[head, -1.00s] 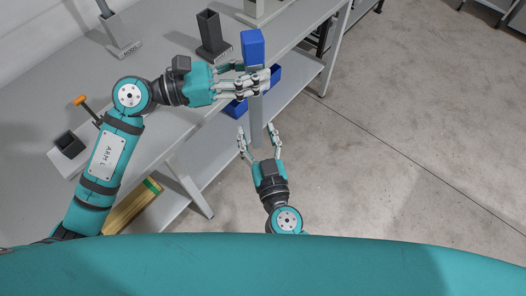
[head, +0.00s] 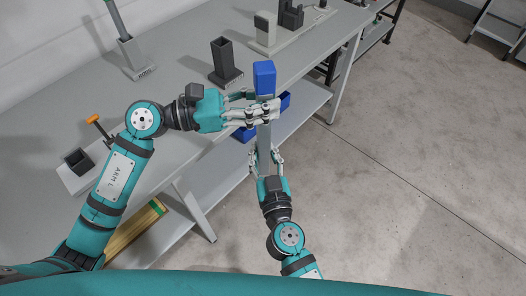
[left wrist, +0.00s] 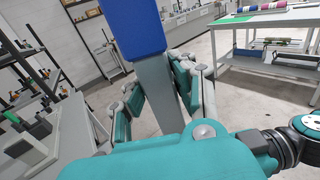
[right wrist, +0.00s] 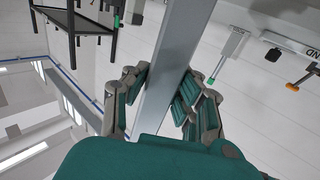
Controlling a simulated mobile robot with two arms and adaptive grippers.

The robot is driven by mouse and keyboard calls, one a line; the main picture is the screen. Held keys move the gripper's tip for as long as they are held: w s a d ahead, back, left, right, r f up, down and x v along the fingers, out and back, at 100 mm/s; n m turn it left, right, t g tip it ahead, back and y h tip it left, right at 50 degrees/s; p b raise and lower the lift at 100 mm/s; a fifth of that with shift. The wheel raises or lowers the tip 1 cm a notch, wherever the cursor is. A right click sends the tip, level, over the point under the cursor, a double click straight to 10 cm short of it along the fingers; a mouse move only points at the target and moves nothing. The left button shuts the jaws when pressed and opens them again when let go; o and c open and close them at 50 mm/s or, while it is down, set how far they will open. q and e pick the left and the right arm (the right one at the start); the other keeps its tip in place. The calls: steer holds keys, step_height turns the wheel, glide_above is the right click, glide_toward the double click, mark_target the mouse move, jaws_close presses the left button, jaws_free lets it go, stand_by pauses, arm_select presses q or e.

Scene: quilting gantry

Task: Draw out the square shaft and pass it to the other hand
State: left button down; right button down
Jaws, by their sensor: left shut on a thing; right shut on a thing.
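The square shaft (head: 264,138) is a grey metal bar with a blue block-shaped end (head: 264,76) at the top. It stands roughly upright in front of the bench edge. My left gripper (head: 263,110) is shut on it just below the blue end, its fingers covering part of the bar. My right gripper (head: 265,160) is shut on the lower part of the same shaft. The grey bar (left wrist: 157,82) runs between the left fingers in the left wrist view. It also passes between the right fingers in the right wrist view (right wrist: 172,65). Its bottom end is hidden.
An empty dark square socket (head: 224,62) stands on the grey bench (head: 180,85). Another socket holding a grey bar (head: 134,57) is farther left. An orange-handled tool (head: 95,120) and a small dark box (head: 78,160) are near my left arm. Open floor lies to the right.

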arm_select(q)
steer(key=c, duration=1)
jaws_free()
